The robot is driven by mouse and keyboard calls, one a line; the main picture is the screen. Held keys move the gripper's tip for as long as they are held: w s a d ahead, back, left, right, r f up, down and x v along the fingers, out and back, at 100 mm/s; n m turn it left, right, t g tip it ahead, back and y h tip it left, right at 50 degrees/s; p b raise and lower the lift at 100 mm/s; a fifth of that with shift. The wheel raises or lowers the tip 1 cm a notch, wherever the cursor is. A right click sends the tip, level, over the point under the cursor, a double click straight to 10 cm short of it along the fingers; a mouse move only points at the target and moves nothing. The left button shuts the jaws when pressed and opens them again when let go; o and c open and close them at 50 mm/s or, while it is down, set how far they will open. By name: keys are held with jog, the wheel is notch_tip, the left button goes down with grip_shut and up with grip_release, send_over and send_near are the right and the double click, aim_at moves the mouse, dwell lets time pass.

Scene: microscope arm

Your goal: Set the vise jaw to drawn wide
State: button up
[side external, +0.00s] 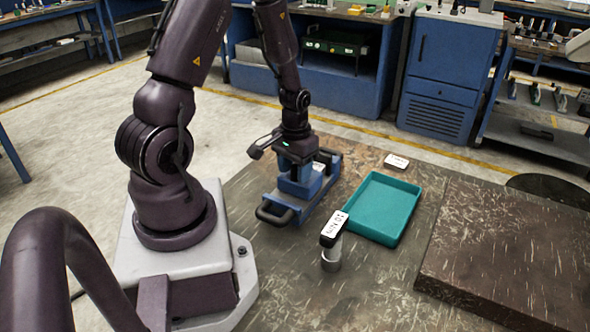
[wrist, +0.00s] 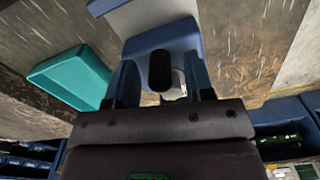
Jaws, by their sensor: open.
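The blue vise (side external: 312,197) stands on the dark work table beside my base, with a black handle bar (side external: 272,215) at its near left end. My gripper (side external: 297,168) is down at the top of the vise, pointing downward. In the wrist view, the vise (wrist: 163,46) shows blue with a pale grey part at the top. My gripper (wrist: 162,92) is open there, with a black rounded part (wrist: 161,70) between its two fingers. I cannot tell whether the fingers touch it. The jaw opening is mostly hidden by my gripper.
A teal tray (side external: 412,215) lies right of the vise; it also shows in the wrist view (wrist: 62,80). A white card (side external: 396,161) lies behind the tray. A raised scratched slab (side external: 515,250) fills the right side.

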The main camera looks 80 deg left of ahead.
aim_at(288, 177)
jog(key=shift+f, duration=0.35)
grip_shut()
jog(key=shift+s+d, duration=1.1)
jog(key=shift+d, duration=0.05)
grip_release()
notch_tip(288, 177, up, 13)
